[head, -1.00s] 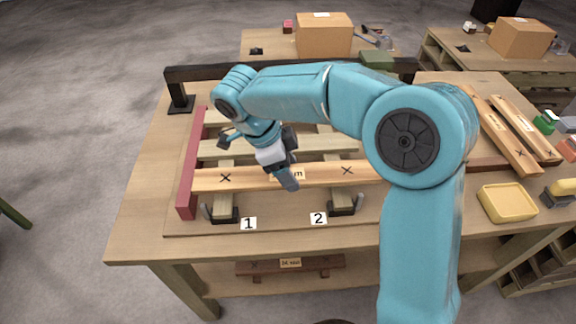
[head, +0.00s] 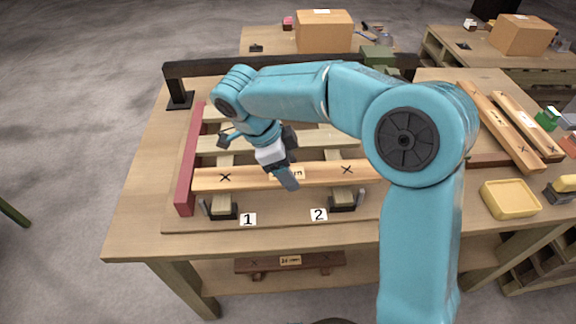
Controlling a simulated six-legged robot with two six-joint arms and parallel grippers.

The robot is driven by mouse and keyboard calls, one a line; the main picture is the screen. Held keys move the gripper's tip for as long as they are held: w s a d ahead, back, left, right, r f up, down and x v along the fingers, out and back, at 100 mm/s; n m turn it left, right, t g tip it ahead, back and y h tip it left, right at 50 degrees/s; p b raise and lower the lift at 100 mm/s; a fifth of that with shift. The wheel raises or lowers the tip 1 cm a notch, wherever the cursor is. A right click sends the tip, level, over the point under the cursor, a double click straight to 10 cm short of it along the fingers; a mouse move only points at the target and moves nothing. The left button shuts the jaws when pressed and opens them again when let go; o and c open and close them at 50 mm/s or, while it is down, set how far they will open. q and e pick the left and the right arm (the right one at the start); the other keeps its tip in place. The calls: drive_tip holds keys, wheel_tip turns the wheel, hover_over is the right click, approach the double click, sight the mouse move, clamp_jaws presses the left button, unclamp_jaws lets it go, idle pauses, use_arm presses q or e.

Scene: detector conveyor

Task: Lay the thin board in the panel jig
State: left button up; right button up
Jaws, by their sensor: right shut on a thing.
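The thin board (head: 222,179), pale wood with dark X marks and a partly covered label, lies crosswise over the front of the panel jig (head: 172,222). My right gripper (head: 288,172) is shut on it near its middle, reaching down from above. The board's left end is close to the red stop rail (head: 187,170); I cannot tell whether they touch. Whether the board rests on the crosspieces or hangs just above them is also unclear. My arm hides part of its right side. My left gripper is not in view.
Pale slats (head: 240,144) lie behind the board. Dark clamps (head: 223,210) stand at the front near labels 1 and 2. A dark beam (head: 215,71) spans the rear. Two marked boards (head: 500,125) and a yellow tray (head: 509,200) lie at the right.

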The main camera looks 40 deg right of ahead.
drive_tip(key=shift+f+b, duration=0.75)
drive_tip(key=shift+f, duration=0.15)
drive_tip(key=o, duration=1.2)
drive_tip(key=shift+o, duration=0.2)
drive_tip(key=shift+r, duration=0.1)
drive_tip(key=p+v, duration=0.4)
drive_tip(key=v, duration=1.2)
drive_tip(key=shift+w+r, duration=0.1)
